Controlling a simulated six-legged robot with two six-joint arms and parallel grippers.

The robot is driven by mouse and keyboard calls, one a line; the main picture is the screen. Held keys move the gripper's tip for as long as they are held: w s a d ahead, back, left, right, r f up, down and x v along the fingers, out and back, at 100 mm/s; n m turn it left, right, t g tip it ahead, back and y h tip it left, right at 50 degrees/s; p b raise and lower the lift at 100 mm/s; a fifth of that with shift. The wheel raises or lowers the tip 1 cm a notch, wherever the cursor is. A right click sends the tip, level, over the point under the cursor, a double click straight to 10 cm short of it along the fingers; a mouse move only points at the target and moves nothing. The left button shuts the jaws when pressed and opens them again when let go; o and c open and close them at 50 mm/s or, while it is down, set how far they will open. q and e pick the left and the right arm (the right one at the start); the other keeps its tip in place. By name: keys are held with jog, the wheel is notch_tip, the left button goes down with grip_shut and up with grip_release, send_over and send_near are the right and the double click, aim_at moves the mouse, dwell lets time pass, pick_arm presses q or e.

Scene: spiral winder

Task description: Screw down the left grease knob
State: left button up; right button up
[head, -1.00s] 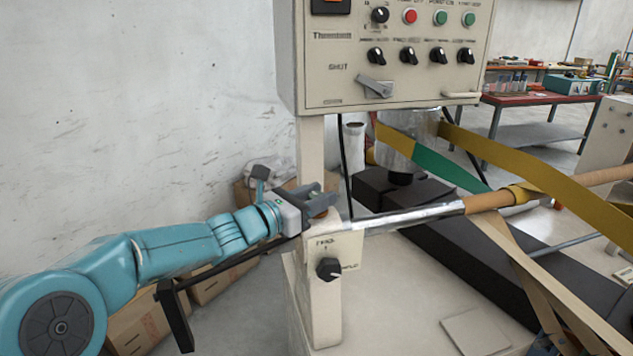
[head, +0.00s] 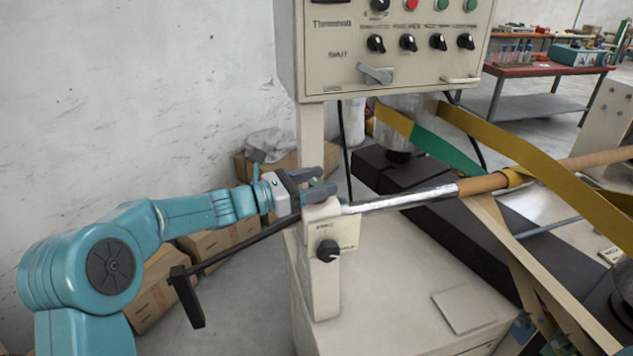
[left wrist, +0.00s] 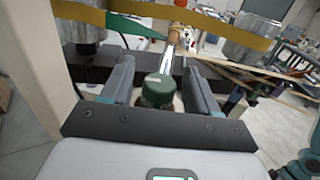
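The left grease knob, a dark green cap (left wrist: 157,92), sits between my left gripper's fingers in the left wrist view. In the head view a bit of its green (head: 317,183) shows between the fingers, at the top of the cream post (head: 322,270). My left gripper (head: 322,183) is open around the knob. In the left wrist view a gap shows on each side between the knob and the fingers (left wrist: 157,85). The knob's lower part is mostly hidden. My right gripper is not in view.
A silver shaft (head: 400,200) with a brown tube runs right from the post. A black selector knob (head: 327,250) is on the post's front. The control panel (head: 400,60) hangs above. Yellow and green belts cross at right. Cardboard boxes (head: 215,240) stand behind my left arm.

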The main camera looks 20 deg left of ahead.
pick_arm(q)
jog(key=b+v, duration=0.3)
jog(key=v, duration=1.3)
jog(key=shift+s+b, duration=0.15)
jog(key=shift+b, duration=0.15)
jog(key=shift+a, duration=0.1)
